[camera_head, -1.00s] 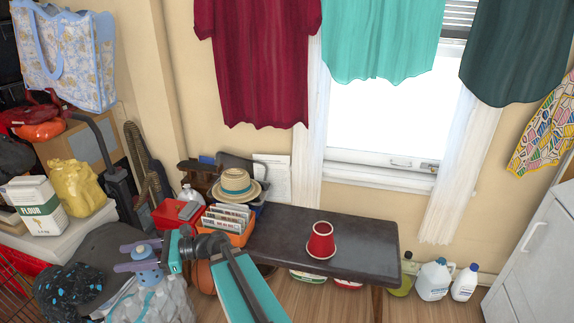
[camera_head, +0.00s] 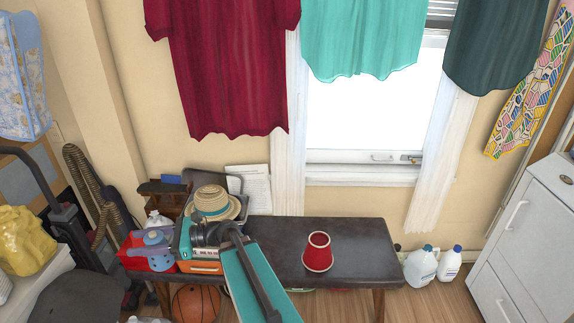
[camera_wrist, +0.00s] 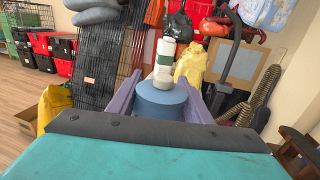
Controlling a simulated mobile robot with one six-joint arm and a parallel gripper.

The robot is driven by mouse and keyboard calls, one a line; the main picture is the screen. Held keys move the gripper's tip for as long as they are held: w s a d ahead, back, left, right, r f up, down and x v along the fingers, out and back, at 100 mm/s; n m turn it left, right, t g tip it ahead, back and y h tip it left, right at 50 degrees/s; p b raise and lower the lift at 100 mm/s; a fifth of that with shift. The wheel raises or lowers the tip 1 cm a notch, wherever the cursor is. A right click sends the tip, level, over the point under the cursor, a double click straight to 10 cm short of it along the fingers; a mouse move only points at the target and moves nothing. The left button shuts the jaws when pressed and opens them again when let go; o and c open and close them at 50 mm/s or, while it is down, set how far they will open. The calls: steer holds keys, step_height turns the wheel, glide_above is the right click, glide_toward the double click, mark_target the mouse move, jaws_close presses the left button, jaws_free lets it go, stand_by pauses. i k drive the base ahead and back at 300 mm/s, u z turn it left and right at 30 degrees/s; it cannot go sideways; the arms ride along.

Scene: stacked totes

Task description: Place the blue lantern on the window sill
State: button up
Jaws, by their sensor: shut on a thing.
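My gripper (camera_head: 150,237) is at the left of the head view, in front of the red box by the bench's left end. It is shut on the blue lantern (camera_head: 156,254). In the wrist view the lantern's blue round body (camera_wrist: 162,100) sits between my two purple fingers (camera_wrist: 160,98). The window sill (camera_head: 362,174) runs below the bright window, right of centre in the head view. It looks bare. The lantern is well to the left of the sill and apart from it.
A dark bench (camera_head: 350,236) stands below the window, with a red lampshade-like cup (camera_head: 318,252) on it. A straw hat (camera_head: 212,203) lies over boxes at its left end. Hanging shirts (camera_head: 232,70) and a white curtain (camera_head: 288,140) flank the window.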

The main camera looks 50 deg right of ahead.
mark_target(331, 170)
steer(key=z, duration=0.7)
steer(key=i, duration=1.2)
steer(key=z, duration=0.25)
